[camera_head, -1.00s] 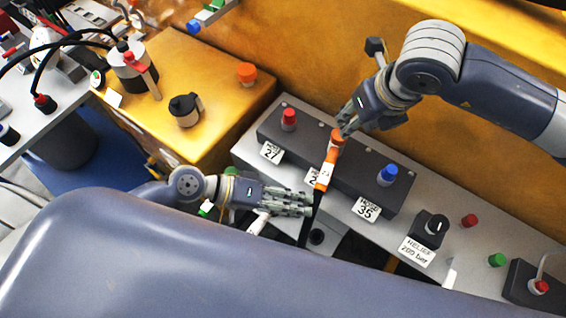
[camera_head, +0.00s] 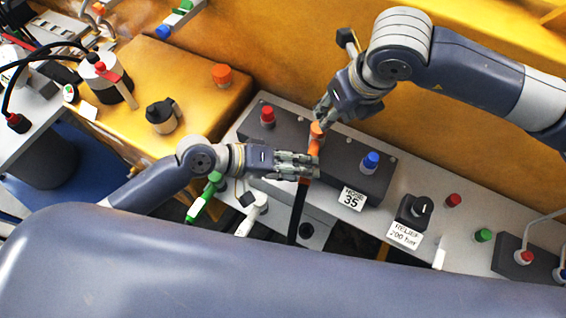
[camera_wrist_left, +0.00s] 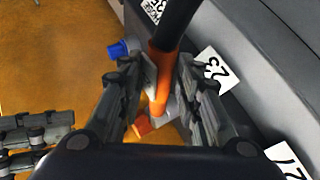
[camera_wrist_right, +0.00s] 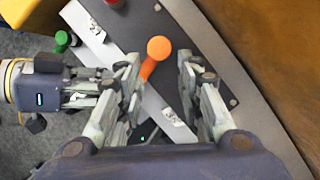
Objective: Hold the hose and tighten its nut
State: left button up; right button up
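The hose (camera_head: 300,205) is black with an orange end sleeve (camera_wrist_left: 160,80) and rises to the dark manifold block. Its orange nut (camera_head: 316,130) sits on the block between a red and a blue cap; it also shows in the right wrist view (camera_wrist_right: 158,47). My left gripper (camera_head: 312,164) is at the sleeve. In the left wrist view its open fingers (camera_wrist_left: 160,62) stand either side of the hose, with a white tag beside it; contact is unclear. My right gripper (camera_head: 322,117) is just above the nut, its fingers (camera_wrist_right: 160,60) apart and empty.
The block carries a red cap (camera_head: 267,116) and a blue cap (camera_head: 371,161). The HOSE 35 label (camera_head: 351,198) is in front. A black relief knob (camera_head: 413,210) stands to the right. A green-handled part (camera_head: 202,203) lies below my left gripper.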

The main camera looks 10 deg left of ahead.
pick_arm(q)
jog(key=shift+x, duration=1.05)
